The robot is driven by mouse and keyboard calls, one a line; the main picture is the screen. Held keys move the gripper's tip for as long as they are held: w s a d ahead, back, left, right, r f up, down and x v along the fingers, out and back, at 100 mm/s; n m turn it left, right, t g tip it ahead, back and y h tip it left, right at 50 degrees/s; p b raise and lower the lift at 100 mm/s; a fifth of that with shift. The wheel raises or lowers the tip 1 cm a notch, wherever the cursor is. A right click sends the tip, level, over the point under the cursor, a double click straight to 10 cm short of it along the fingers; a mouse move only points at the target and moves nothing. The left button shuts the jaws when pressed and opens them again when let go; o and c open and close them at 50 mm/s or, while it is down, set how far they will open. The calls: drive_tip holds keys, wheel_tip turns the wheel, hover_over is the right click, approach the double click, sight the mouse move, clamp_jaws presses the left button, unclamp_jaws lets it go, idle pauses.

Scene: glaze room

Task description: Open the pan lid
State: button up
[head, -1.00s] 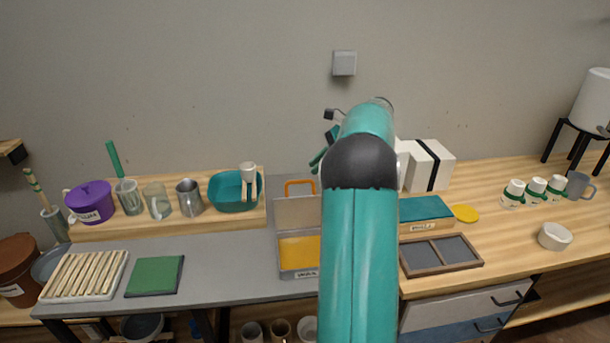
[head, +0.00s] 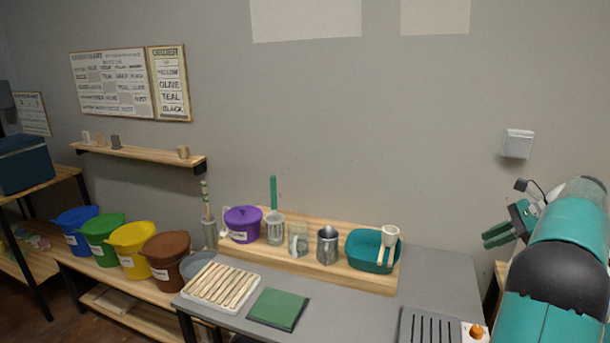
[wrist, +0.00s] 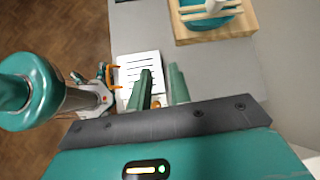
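A pale slotted panel (wrist: 133,66) with an orange handle (wrist: 113,71) at its left edge lies on the grey table in the wrist view. It looks flat; I cannot tell for sure that it is the pan lid. In the head view a grey slotted surface (head: 428,326) with an orange knob (head: 477,331) beside it is cut off at the bottom edge. In the head view my gripper (head: 502,231) is at the right.
A teal tub (head: 358,257) with a white ladle, metal and glass jugs, and a purple lidded pot (head: 243,224) stand on a wooden board behind. A green tile (head: 277,309) and a slatted rack (head: 221,287) lie on the table. Colored buckets stand at left.

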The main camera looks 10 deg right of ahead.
drive_tip(key=w+a+r+n+g+h, duration=0.1)
drive_tip(key=a+r+n, duration=0.3)
drive_tip(key=a, duration=0.9)
drive_tip(key=s+a+n+h, duration=0.1)
drive_tip(key=s+a+n, duration=0.2)
drive_tip(key=a, duration=0.5)
drive_tip(key=s+a+f+n+h, duration=0.1)
drive_tip(key=s+a+n, duration=0.3)
drive_tip(key=a, duration=0.4)
drive_tip(key=s+a+n+h, duration=0.2)
drive_tip(key=s+a+n, duration=0.2)
drive_tip(key=a, duration=0.5)
drive_tip(key=shift+s+f+n+g, duration=0.15)
drive_tip(key=shift+n+g, duration=0.25)
drive_tip(key=shift+n, duration=0.6)
drive_tip(key=s+a+f+n, duration=0.1)
drive_tip(key=s+a+n, duration=0.1)
drive_tip(key=s+a+f+n+t+h, duration=0.1)
drive_tip(key=s+a+f+n, duration=0.1)
drive_tip(key=s, duration=0.1)
drive_tip(key=s+a+f+n, duration=0.2)
drive_tip(key=n, duration=0.1)
drive_tip(key=shift+s+t+h, duration=0.2)
drive_tip(key=shift+t+h, duration=0.1)
drive_tip(key=shift+h, duration=0.1)
drive_tip(key=shift+c, duration=0.4)
drive_tip(key=shift+s+f, duration=0.15)
clamp_jaws()
